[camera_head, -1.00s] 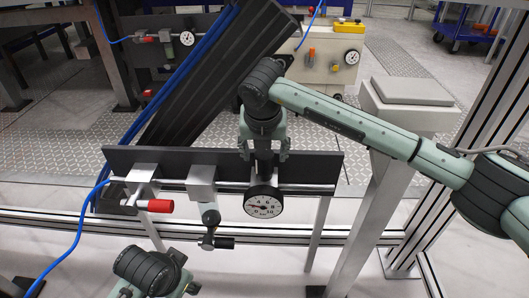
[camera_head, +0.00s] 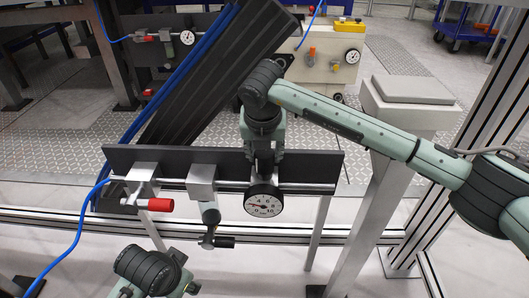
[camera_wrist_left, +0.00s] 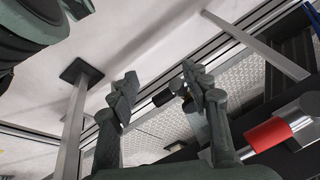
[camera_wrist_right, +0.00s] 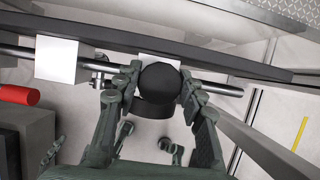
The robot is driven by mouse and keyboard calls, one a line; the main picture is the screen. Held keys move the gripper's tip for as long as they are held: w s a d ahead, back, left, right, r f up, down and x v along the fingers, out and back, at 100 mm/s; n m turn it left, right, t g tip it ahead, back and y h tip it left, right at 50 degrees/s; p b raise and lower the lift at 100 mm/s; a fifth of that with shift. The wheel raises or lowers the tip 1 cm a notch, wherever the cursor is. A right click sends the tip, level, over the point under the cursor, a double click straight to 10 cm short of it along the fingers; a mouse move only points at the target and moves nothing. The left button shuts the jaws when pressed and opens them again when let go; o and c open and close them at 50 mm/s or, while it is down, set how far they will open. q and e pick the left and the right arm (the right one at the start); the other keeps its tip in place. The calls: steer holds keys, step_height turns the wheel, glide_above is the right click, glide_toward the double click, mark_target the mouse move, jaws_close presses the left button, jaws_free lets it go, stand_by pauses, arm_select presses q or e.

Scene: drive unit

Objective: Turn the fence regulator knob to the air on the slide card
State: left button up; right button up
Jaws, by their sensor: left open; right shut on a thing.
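The regulator has a round white gauge (camera_head: 263,201) hanging below the pipe of the fence panel. Its black knob (camera_wrist_right: 160,82) shows in the right wrist view as a dark round cap. My right gripper (camera_wrist_right: 159,90) points down over the regulator and is shut on this knob, one finger on each side. In the head view the gripper hides most of the knob. My left gripper (camera_wrist_left: 163,90) is open and empty, low in front of the panel. The black end of a valve handle (camera_wrist_left: 166,96) shows beyond its fingers, apart from them. I cannot make out a slide card.
A red-handled valve (camera_head: 154,204) and a black-handled lever valve (camera_head: 216,241) sit left of the gauge. A blue hose (camera_head: 79,235) runs down at the left. A grey-topped post (camera_head: 412,90) stands at the right. A dark ribbed conveyor (camera_head: 205,85) slopes behind.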

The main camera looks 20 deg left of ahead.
steer(key=shift+m+b, duration=0.3)
steer(key=shift+b, duration=0.05)
steer(key=shift+f+m+h+b, duration=0.1)
steer(key=shift+m+h+b, duration=0.3)
steer(key=shift+m+b, duration=0.4)
arm_select(q)
steer(key=w+d+r+m+t+h+b, duration=0.2)
steer(key=w+d+r+t+h, duration=0.2)
steer(key=w+d+r+t, duration=0.6)
arm_select(e)
steer(key=shift+m+h, duration=0.3)
steer(key=shift+m, duration=0.5)
steer(key=shift+m+h+b, duration=0.3)
steer(key=shift+m+b, duration=0.2)
steer(key=shift+m, duration=0.3)
steer(key=shift+m+h+b, duration=0.3)
steer(key=shift+m+b, duration=0.15)
steer(key=shift+m, duration=0.15)
steer(key=shift+r, duration=0.2)
arm_select(q)
steer(key=w+d+r+t+h, duration=0.3)
steer(key=d+r, duration=0.5)
steer(key=r, duration=0.3)
steer(key=shift+w+t+h, duration=0.4)
steer(key=shift+t, duration=0.4)
steer(key=shift+d+r, duration=0.1)
arm_select(e)
steer(key=shift+w, duration=0.1)
